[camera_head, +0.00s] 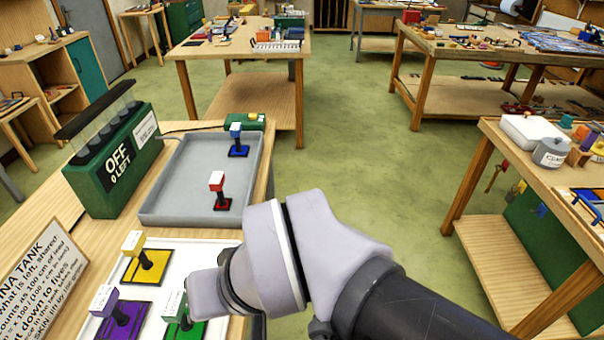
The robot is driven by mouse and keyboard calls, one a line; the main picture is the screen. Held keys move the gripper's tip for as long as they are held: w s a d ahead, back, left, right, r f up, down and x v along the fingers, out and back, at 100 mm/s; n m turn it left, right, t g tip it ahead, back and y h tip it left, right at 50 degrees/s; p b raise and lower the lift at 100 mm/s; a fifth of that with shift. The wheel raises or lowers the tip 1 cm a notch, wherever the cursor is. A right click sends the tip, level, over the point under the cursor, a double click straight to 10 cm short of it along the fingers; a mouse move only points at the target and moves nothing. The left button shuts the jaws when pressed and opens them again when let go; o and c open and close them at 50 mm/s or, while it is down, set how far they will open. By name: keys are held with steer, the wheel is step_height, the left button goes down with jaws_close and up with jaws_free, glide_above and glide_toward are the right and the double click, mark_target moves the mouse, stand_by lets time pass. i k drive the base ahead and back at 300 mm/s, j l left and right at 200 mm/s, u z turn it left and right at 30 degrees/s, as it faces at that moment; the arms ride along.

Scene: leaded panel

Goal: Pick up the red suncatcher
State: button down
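The red suncatcher (220,204) stands upright in the grey tray (161,211), near its front right. It has a dark red base, a black stem and a red block with a white top. My arm reaches in from the lower right, and its wrist is in front of the tray, below the red suncatcher and apart from it in the picture. The gripper's fingers do not show; I cannot see what they hold. A blue suncatcher (237,150) stands farther back in the same tray.
Yellow (146,267), purple (121,320) and green (183,329) suncatchers stand on a white board in front; my wrist partly covers the green one. A green box (113,165) reading "OFF 0 LEFT" stands left of the tray. Open floor (350,165) lies to the right.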

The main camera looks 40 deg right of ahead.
mark_target(218, 179)
steer(key=z, duration=0.45)
steer(key=i+l+u, duration=0.8)
steer(key=i+l, duration=0.15)
steer(key=l, duration=0.25)
